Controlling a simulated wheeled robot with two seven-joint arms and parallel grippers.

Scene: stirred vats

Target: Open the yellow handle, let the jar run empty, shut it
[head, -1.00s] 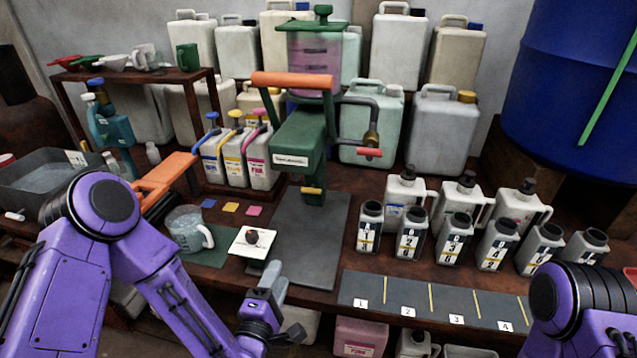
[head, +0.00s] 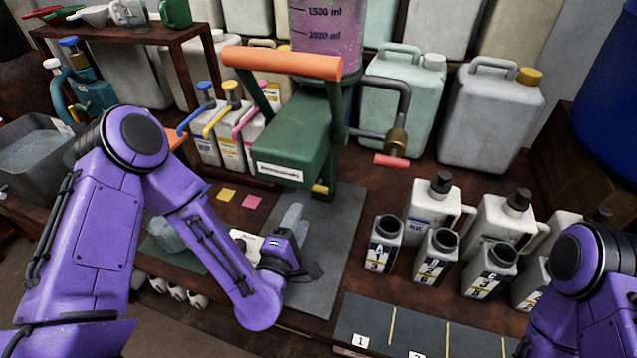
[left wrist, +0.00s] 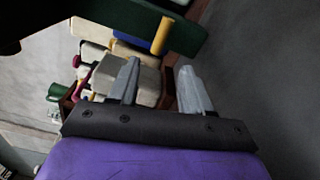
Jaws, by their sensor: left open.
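The yellow handle (head: 320,189) is a small lever low on the front of the green dispenser (head: 300,140). It also shows in the left wrist view (left wrist: 162,36), beyond the fingertips. The jar (head: 325,35) on top of the dispenser holds pink liquid with dark specks; its top is cut off. My left gripper (head: 292,218) is open and empty, below and slightly left of the yellow handle, apart from it. Its two grey fingers (left wrist: 159,68) stand apart in the left wrist view. My right gripper is out of view.
Pump bottles (head: 205,145) stand left; labelled bottles (head: 437,255) stand right. A measuring jug (head: 165,234) is partly hidden by my left arm.

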